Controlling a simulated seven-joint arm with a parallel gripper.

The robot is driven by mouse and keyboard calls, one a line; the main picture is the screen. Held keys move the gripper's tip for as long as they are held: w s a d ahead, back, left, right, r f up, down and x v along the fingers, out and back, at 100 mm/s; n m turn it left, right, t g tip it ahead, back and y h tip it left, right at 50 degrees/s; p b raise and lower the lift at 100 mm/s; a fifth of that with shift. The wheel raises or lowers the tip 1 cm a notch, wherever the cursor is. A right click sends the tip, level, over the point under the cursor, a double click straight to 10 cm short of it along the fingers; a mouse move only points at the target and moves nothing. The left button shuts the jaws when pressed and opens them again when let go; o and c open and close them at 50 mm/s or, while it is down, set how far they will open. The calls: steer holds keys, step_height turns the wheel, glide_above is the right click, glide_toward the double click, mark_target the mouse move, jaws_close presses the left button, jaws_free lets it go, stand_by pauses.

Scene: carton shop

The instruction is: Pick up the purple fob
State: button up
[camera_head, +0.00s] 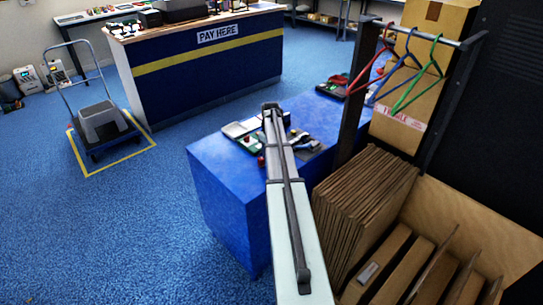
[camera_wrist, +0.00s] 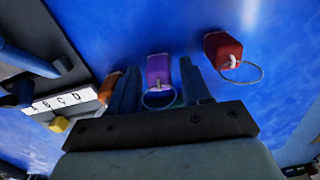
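The purple fob (camera_wrist: 158,71) lies on the blue tabletop in the wrist view, with its metal ring (camera_wrist: 158,98) toward my gripper. My gripper (camera_wrist: 159,64) is open, its two dark fingers on either side of the fob in the picture, with blue showing between the fob and each finger. I cannot tell how far the fingertips are above the table. In the head view my arm hides the spot, and I cannot make out the purple fob there.
A red fob (camera_wrist: 223,48) with a ring lies right of my gripper.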

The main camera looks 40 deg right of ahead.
jaws_close()
steer(key=shift+r, duration=0.15)
